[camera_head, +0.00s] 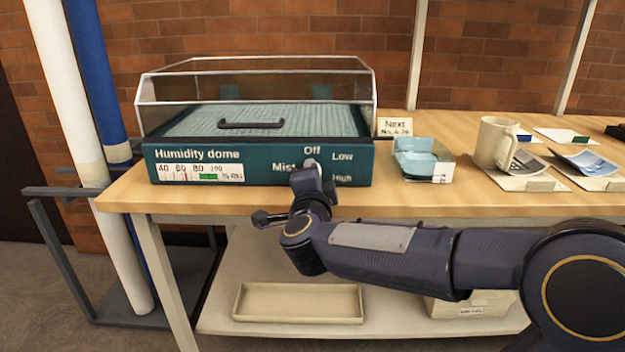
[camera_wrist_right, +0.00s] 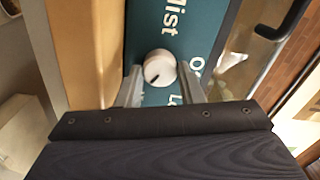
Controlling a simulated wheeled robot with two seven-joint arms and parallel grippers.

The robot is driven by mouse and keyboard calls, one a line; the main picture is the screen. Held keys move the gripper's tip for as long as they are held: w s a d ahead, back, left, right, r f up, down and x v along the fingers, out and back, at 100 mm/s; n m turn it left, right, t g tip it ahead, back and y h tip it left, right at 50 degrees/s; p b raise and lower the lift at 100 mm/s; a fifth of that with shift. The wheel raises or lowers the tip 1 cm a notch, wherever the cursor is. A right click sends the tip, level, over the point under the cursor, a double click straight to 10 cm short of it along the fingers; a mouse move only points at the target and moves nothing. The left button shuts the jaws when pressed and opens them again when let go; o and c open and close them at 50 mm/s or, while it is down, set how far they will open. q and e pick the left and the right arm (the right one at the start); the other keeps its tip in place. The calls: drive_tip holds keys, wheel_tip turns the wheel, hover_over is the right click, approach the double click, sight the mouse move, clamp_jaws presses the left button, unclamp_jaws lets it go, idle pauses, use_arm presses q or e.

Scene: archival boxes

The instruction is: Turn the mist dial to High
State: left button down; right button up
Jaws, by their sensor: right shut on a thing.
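The humidity dome (camera_head: 258,115) stands on the wooden table, with a teal front panel (camera_head: 255,178) printed Off, Low and High around the mist dial. In the head view my right gripper (camera_head: 311,165) covers most of the dial. In the right wrist view the white round mist dial (camera_wrist_right: 160,68) sits between the two fingers of my right gripper (camera_wrist_right: 160,82), which is shut on it. A dark mark on the dial lies at its lower left there, away from Off and on the side where High is printed. The High label is hidden in that view. My left gripper is out of view.
Right of the dome are a small sign (camera_head: 394,127), a blue-white box (camera_head: 422,160), a mug (camera_head: 494,142) and cards (camera_head: 590,166). A shallow tray (camera_head: 298,303) lies on the lower shelf. White and blue poles (camera_head: 96,80) stand at the left.

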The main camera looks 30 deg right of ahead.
drive_tip(key=o, duration=1)
